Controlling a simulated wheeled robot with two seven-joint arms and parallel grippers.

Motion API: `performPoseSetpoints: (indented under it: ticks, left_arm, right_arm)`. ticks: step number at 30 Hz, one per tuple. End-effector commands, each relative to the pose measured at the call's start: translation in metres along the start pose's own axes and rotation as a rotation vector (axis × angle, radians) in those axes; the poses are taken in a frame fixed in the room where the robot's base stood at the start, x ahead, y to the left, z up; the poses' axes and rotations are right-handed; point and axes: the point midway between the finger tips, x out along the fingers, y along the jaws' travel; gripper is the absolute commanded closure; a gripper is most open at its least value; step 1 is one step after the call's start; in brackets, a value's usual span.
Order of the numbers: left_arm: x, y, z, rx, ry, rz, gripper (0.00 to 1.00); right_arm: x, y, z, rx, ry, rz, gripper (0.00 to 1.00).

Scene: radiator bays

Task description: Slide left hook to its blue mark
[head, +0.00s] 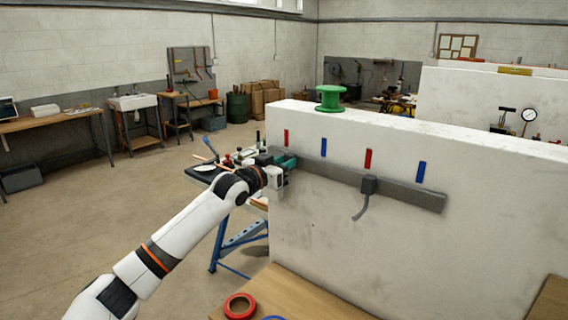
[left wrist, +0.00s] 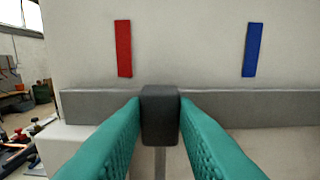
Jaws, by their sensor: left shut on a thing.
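The left hook's dark block (left wrist: 160,115) sits on the grey rail (left wrist: 230,110) in the left wrist view. It is a little right of the red mark (left wrist: 123,48) and well left of the blue mark (left wrist: 252,50). My left gripper (left wrist: 160,118) has its teal fingers shut on the block's two sides. In the head view my left gripper (head: 285,162) is at the rail's left end, below the left red mark (head: 286,136), and hides the left hook. The left blue mark (head: 323,147) is to its right. My right gripper is not in view.
The rail between the hooks looks clear. A green spool (head: 330,98) stands on the white wall's top. Red tape (head: 240,306) lies on a wooden top below.

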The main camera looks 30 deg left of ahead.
Motion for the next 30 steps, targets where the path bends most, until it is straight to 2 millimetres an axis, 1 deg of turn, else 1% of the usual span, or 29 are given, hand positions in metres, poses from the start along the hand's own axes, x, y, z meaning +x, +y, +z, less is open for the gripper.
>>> performPoseSetpoints:
  ticks: [2,5,9,12,16,24,25,28,29,30]
  left_arm:
    - [0.001,-0.007,-0.001,0.000,0.002,-0.004,1.00]
    - [0.001,-0.028,-0.001,-0.002,0.003,-0.011,1.00]
    - [0.001,-0.062,-0.001,-0.005,0.002,-0.009,1.00]
    - [0.001,-0.079,-0.001,-0.004,0.002,-0.006,1.00]
    - [0.000,-0.088,-0.001,-0.002,0.003,-0.002,1.00]
    - [0.000,-0.088,-0.002,-0.001,0.003,0.000,1.00]
    - [0.000,-0.088,-0.002,-0.001,0.003,0.001,0.72]
    - [0.000,-0.087,-0.001,-0.001,0.003,0.001,0.55]
    - [0.000,-0.087,-0.001,-0.001,0.002,0.001,0.53]
    - [0.000,-0.087,-0.001,-0.001,0.002,0.001,0.53]
  right_arm:
    - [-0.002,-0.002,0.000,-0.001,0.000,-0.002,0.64]
    - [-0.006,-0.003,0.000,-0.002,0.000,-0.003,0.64]
    - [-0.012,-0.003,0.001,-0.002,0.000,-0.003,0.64]
    - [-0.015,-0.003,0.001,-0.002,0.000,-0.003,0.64]
    - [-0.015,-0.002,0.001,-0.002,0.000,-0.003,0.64]
    - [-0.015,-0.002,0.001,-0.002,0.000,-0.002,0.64]
    - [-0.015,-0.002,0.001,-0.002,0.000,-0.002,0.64]
    - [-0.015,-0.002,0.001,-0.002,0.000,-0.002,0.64]
    - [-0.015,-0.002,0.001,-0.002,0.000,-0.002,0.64]
    - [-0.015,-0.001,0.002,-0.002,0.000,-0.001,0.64]
